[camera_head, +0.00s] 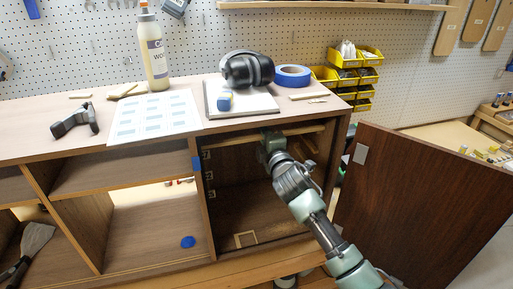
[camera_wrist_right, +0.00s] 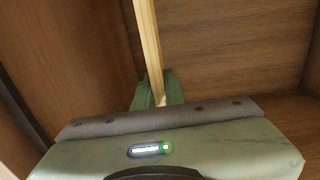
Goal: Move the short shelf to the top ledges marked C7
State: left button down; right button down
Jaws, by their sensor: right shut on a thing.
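The short shelf (camera_head: 302,130) is a light wooden board near the top of the open right cabinet compartment, its pale front edge facing me. My right gripper (camera_head: 268,148) reaches in from the front and is shut on that edge near the middle. In the right wrist view the shelf (camera_wrist_right: 148,45) shows edge-on as a pale strip between the green fingers (camera_wrist_right: 160,92). Small pale labels (camera_head: 206,156) run down the compartment's left wall; their writing is too small to read. I cannot tell whether the shelf rests on ledges. My left gripper is not in view.
The brown cabinet door (camera_head: 420,195) stands open on the right, beside my right arm. A small pale wooden frame (camera_head: 246,239) lies on the compartment floor. The bench top holds a glue bottle (camera_head: 156,55), ear muffs (camera_head: 248,70) and blue tape (camera_head: 293,75).

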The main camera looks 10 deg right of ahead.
jog(key=shift+f+b, duration=0.5)
jog(key=shift+f, duration=0.1)
dwell(0.5)
jog(key=c, duration=1.4)
grip_release()
jog(key=o, duration=0.3)
jog(key=shift+f, duration=0.1)
jog(key=shift+s, duration=0.15)
jog(key=shift+s+p, duration=0.7)
jog(key=shift+s, duration=0.55)
jog(key=shift+s+d+p, duration=0.2)
jog(key=shift+s+p, duration=0.95)
jog(key=shift+s, duration=3.5)
